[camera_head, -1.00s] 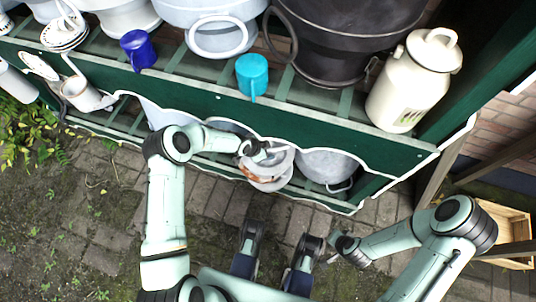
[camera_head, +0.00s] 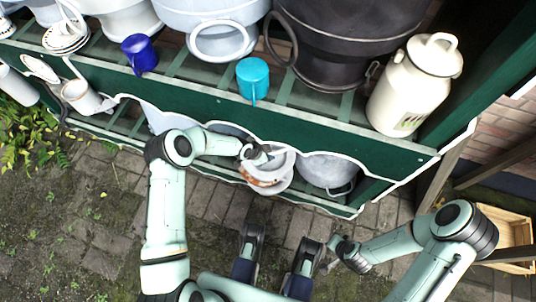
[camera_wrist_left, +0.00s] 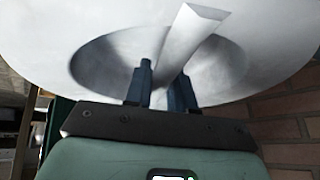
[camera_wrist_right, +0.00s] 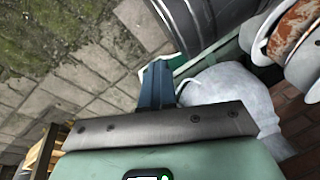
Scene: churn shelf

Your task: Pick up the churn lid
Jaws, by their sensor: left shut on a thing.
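The churn lid is a pale grey-white round lid (camera_head: 284,160) at the front of the lower shelf. In the left wrist view the lid (camera_wrist_left: 70,25) fills the top, with a round recess and a bar handle (camera_wrist_left: 187,42). My left gripper (camera_head: 264,154) is shut on that handle; its fingers (camera_wrist_left: 165,80) stand on both sides of the bar. Another pale disc with a rusty-brown face (camera_head: 262,174) shows just below the lid. My right gripper (camera_wrist_right: 155,85) is shut and empty, well to the right and in front of the shelf.
A cream churn (camera_head: 400,95), a dark pot (camera_head: 325,45), a teal mug (camera_head: 252,75) and a blue mug (camera_head: 138,50) stand on the upper green shelf (camera_head: 200,98). A grey pot (camera_head: 325,168) sits right of the lid. A wooden crate (camera_head: 515,232) is far right. The paving in front is free.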

